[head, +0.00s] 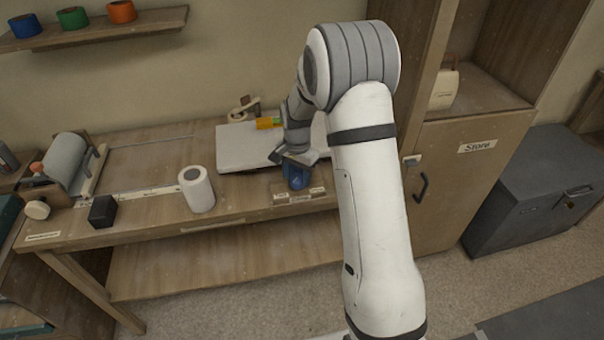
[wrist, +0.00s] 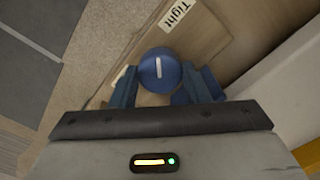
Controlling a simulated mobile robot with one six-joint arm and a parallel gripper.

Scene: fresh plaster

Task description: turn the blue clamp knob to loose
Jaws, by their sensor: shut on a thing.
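The blue clamp knob (head: 297,179) is near the front edge of the workbench (head: 240,200), on a small wooden plate with pale labels. In the wrist view the knob (wrist: 159,66) is round, with a white pointer line across its face. The line runs nearly up and down in that picture. A "Tight" label (wrist: 178,12) lies above and to the right of it. Another label at the left is mostly hidden by a finger. My gripper (wrist: 160,84) has its blue fingers on either side of the knob, shut on it. In the head view my gripper (head: 294,160) comes down from above.
A pale slab (head: 236,148) lies behind the knob, with a yellow and orange item (head: 268,123) at its back. A white roll (head: 197,190) and a black block (head: 103,211) stand to the left. The "Store" cabinet (head: 450,185) rises close on the right.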

